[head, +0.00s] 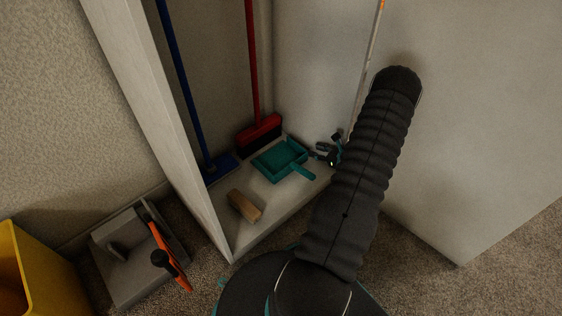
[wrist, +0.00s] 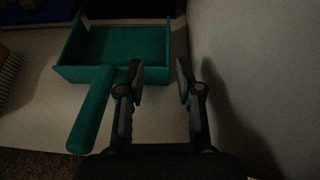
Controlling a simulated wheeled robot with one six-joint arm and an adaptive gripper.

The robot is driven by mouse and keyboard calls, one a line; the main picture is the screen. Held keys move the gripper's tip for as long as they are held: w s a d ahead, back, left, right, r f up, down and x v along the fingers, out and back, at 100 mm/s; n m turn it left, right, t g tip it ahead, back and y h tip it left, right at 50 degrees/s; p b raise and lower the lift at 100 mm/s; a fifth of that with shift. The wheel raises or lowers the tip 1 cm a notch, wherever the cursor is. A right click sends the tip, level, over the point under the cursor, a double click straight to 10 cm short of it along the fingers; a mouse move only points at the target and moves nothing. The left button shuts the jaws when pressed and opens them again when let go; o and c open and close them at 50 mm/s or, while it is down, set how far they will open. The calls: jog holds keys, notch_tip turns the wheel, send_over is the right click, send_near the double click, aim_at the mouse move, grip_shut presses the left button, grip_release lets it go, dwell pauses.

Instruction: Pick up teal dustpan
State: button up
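The teal dustpan (head: 281,160) lies flat on the floor of a pale cabinet, its handle pointing toward the cabinet's front. It also shows in the wrist view (wrist: 118,47), with the handle (wrist: 93,110) running down toward the camera at the left. My gripper (head: 326,151) is just right of the dustpan in the head view, low inside the cabinet and partly hidden by my arm. In the wrist view my gripper (wrist: 158,75) is open, its fingers apart with nothing between them. The handle lies left of the left finger, outside the gap.
A red broom (head: 258,134) and a blue broom or mop (head: 218,164) stand behind and left of the dustpan. A wooden brush (head: 244,206) lies near the front edge. The cabinet's side panels (head: 150,90) bound the space. An orange-handled tool (head: 165,250) rests on a grey box outside.

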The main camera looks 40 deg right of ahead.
jog(key=shift+s+d+f+m, duration=0.15)
jog(key=shift+d+f, duration=0.1)
jog(key=shift+f, duration=0.15)
jog(key=shift+s+d+f+m, duration=0.1)
jog(key=shift+d+f+m, duration=0.1)
jog(key=shift+f, duration=0.2)
send_near(296, 144)
jog(key=x, duration=0.2)
jog(key=b+x, duration=0.1)
jog(key=x, duration=0.1)
jog(key=shift+s+d+f, duration=0.1)
jog(key=shift+f, duration=0.25)
jog(key=shift+r+b+x, duration=0.2)
jog(key=shift+x, duration=1.3)
jog(key=shift+r+b+x, duration=0.15)
jog(key=shift+r+x, duration=0.05)
jog(key=shift+x, duration=1.3)
grip_shut()
